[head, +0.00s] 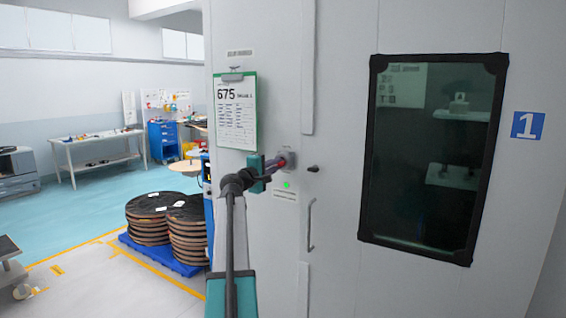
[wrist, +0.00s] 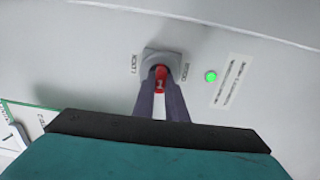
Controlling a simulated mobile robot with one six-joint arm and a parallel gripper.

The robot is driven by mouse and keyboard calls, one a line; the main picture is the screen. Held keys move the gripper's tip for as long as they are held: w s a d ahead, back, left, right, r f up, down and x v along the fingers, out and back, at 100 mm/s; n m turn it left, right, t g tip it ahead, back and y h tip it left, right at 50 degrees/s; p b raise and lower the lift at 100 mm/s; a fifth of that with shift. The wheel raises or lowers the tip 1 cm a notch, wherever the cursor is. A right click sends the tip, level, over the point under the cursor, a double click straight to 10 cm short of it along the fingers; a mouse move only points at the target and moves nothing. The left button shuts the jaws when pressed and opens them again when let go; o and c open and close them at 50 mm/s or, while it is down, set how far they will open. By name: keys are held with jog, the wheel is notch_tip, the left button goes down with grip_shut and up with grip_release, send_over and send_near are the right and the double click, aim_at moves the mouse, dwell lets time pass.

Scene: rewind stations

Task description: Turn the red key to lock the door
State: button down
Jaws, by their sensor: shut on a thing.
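The red key (wrist: 161,79) sits in a grey lock housing (wrist: 163,57) on the light grey panel, between two small printed labels. My gripper (wrist: 161,90) is shut on the red key, with one finger on each side of it. In the head view my gripper (head: 279,164) reaches the lock from the left, and the key shows only as a small red spot. The door (head: 340,200) is light grey, with a dark-framed window (head: 435,160) and a vertical handle (head: 311,225); it looks closed.
A green light (wrist: 211,76) glows beside the lock, next to a printed label strip (wrist: 229,82). A clipboard (head: 236,112) hangs above left of the lock. Stacked reels (head: 148,222) stand on a blue pallet at left, with open floor around them.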

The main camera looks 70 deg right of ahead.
jog(key=shift+s+n+p, duration=0.15)
jog(key=shift+n+p, duration=0.6)
jog(key=shift+p, duration=0.15)
jog(key=shift+s+n+p, duration=0.15)
jog(key=shift+n+p, duration=0.6)
jog(key=shift+p, duration=0.15)
jog(key=shift+f+n+p, duration=0.2)
jog(key=shift+n+p, duration=1.6)
jog(key=shift+p, duration=0.2)
jog(key=shift+s+a+r+n+p, duration=0.1)
jog(key=shift+s+n+p, duration=0.05)
jog(key=shift+n+p, duration=3.5)
jog(key=shift+p, duration=0.5)
jog(key=n, duration=0.4)
jog(key=c, duration=1.7)
grip_release()
jog(key=shift+s, duration=0.1)
jog(key=shift+a+t, duration=0.1)
jog(key=shift+t, duration=0.3)
